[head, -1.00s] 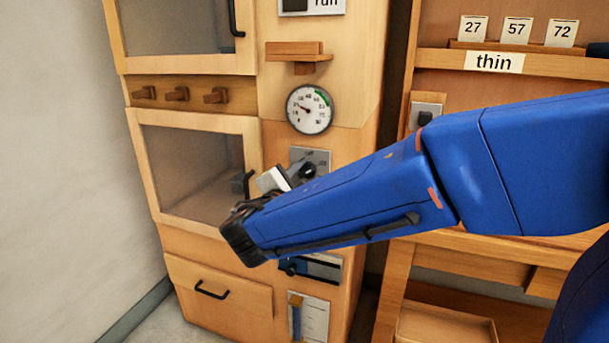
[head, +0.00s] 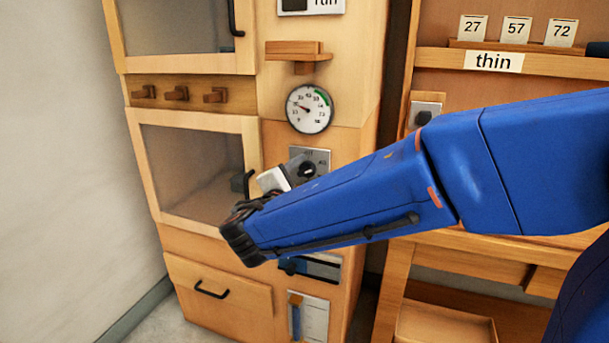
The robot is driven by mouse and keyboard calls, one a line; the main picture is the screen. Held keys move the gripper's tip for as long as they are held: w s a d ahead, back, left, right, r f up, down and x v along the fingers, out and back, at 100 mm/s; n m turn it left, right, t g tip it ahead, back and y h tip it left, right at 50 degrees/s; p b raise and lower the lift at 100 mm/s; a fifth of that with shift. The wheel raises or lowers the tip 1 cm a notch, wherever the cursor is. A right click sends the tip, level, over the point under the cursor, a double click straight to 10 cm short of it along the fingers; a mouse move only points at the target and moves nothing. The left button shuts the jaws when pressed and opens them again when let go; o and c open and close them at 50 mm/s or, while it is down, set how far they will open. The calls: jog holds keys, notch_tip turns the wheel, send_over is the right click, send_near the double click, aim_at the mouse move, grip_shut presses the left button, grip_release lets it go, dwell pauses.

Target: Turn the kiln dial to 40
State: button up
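The kiln dial looks to be the black knob (head: 307,170) on a grey plate (head: 322,157) on the cabinet's front column, below the round gauge. The plate is partly hidden by my arm, and its numbers are too small to read surely. My gripper (head: 287,176) is at the knob, its pale grey body just left of it. Its fingertips are not clear, so I cannot tell whether they hold the knob. The round white gauge (head: 309,109) has a green arc at upper right, and its needle points to the upper left.
Left of the column is a glass-fronted door (head: 185,165) with a black handle. Below my arm are a slider panel (head: 322,267) and a drawer (head: 220,290). At right, a shelf (head: 560,66) bears cards 27, 57 and 72 above a "thin" label.

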jog(key=v, duration=1.7)
jog(key=shift+s, duration=0.2)
jog(key=w+d+f+m+g+h, duration=0.1)
jog(key=d+f+m+g, duration=0.3)
jog(key=d, duration=0.8)
jog(key=d+f+m+g+h, duration=0.1)
jog(key=d+f+m+g, duration=0.3)
jog(key=d, duration=0.9)
jog(key=s+d+f+m+g+y, duration=0.2)
jog(key=s+d+f+m+y, duration=0.2)
jog(key=s+d+m, duration=0.1)
jog(key=s+d+f+m+g+y, duration=0.2)
jog(key=s+d+f+m+y, duration=0.2)
jog(key=s+m, duration=0.3)
jog(key=shift+s+d, duration=0.7)
jog(key=shift+s, duration=0.55)
